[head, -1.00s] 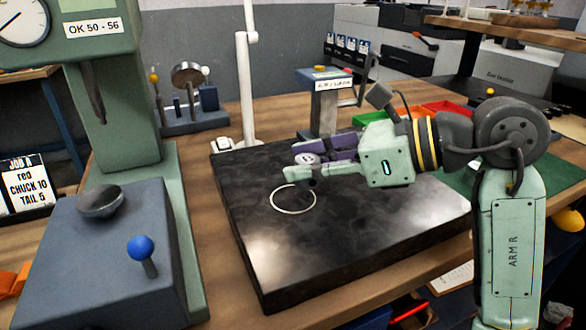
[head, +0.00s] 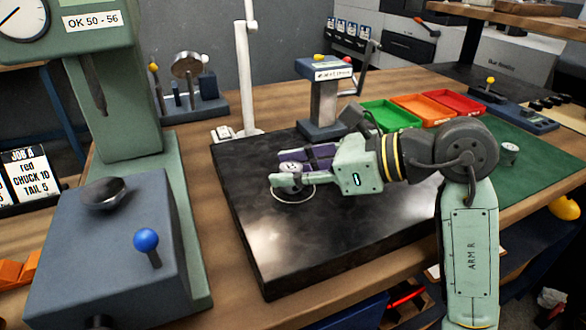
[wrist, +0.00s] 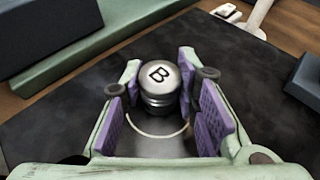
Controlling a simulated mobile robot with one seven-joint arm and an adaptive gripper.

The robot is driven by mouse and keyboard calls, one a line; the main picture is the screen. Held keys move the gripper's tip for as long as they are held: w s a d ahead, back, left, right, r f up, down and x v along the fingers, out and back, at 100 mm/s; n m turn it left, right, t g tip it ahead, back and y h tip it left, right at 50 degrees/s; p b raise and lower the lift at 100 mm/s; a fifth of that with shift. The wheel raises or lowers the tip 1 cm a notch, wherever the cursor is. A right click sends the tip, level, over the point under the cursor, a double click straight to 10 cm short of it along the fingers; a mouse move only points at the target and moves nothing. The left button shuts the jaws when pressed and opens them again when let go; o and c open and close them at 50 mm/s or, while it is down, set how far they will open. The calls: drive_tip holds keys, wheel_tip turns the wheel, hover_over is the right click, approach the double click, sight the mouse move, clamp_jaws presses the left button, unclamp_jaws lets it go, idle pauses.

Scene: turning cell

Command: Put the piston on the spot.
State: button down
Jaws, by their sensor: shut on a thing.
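The piston (head: 290,169) is a short silver cylinder with grooves on its side. The spot is a thin pale ring (head: 296,199) on the black stone plate. The piston is upright and low over the ring; its base is partly hidden by a finger, so I cannot tell whether it touches the plate. In the wrist view the near arc of the ring (wrist: 160,136) shows in front of the piston.
The black plate (head: 262,255) is otherwise mostly clear. A green press (head: 128,120) stands left, a white post (head: 244,65) and a cranked stand (head: 322,105) behind. Green, orange and red trays (head: 390,116) stand back right. A small silver cylinder (head: 509,152) stands on the green mat.

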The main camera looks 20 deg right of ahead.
drive_tip(key=shift+f, duration=0.2)
drive_tip(key=c, duration=1.2)
unclamp_jaws()
drive_tip(key=shift+r, duration=0.1)
drive_tip(key=shift+c, duration=0.2)
drive_tip(key=shift+r+p, duration=0.25)
drive_tip(key=shift+p, duration=0.05)
drive_tip(key=b+v, duration=0.3)
drive_tip(key=v, duration=0.9)
